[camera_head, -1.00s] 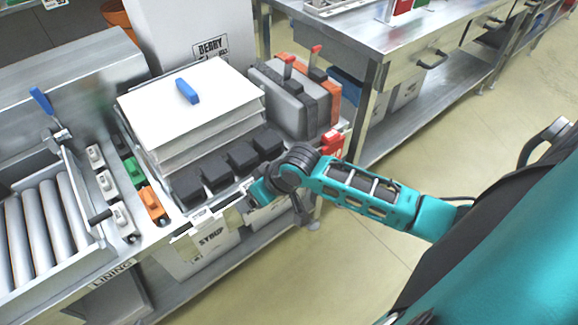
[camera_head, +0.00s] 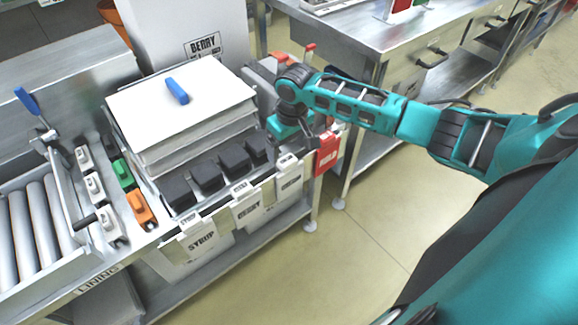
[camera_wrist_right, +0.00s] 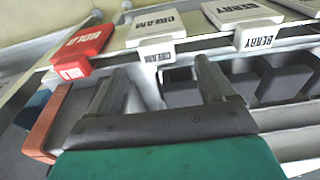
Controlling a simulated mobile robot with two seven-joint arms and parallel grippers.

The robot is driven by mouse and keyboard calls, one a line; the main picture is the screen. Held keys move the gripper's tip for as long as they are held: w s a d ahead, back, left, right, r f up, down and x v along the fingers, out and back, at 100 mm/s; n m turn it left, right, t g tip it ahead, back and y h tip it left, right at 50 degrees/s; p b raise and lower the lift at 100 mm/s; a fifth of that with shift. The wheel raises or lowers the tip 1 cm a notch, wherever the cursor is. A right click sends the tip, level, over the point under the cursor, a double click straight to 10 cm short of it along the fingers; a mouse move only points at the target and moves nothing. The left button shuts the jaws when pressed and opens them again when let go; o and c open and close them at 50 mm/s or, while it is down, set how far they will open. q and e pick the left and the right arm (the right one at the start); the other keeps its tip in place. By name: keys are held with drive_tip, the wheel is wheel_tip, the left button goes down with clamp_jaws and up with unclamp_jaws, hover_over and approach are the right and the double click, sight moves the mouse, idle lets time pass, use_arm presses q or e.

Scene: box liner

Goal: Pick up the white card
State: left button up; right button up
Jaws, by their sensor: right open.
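Several white cards hang along the front edge of the bench: one marked SYRUP (camera_head: 201,243), one marked BERRY (camera_head: 246,208), and one at the right, marked CREAM in the right wrist view (camera_wrist_right: 154,29). The BERRY card also shows in the right wrist view (camera_wrist_right: 262,38). My right gripper (camera_head: 306,139) is above the bench's right front corner, close to the CREAM card and the red HOLD card (camera_head: 327,158). In the right wrist view its fingers (camera_wrist_right: 157,88) are open and apart, with nothing between them. The left gripper is out of view.
Black blocks (camera_head: 207,175) stand in a row behind the cards. A stack of white sheets (camera_head: 150,110) with a blue handle (camera_head: 177,90) lies behind them. Grey and orange cases, partly hidden by my arm, stand at the right. Rollers (camera_head: 30,225) are at the left.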

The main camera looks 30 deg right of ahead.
sight(287, 160)
drive_tip(key=f, duration=0.2)
drive_tip(key=f+b, duration=0.1)
drive_tip(key=f, duration=0.2)
drive_tip(key=shift+w+d+f, duration=0.15)
drive_tip(key=shift+w+f, duration=0.2)
drive_tip(key=shift+c, duration=0.2)
drive_tip(key=c, duration=1.4)
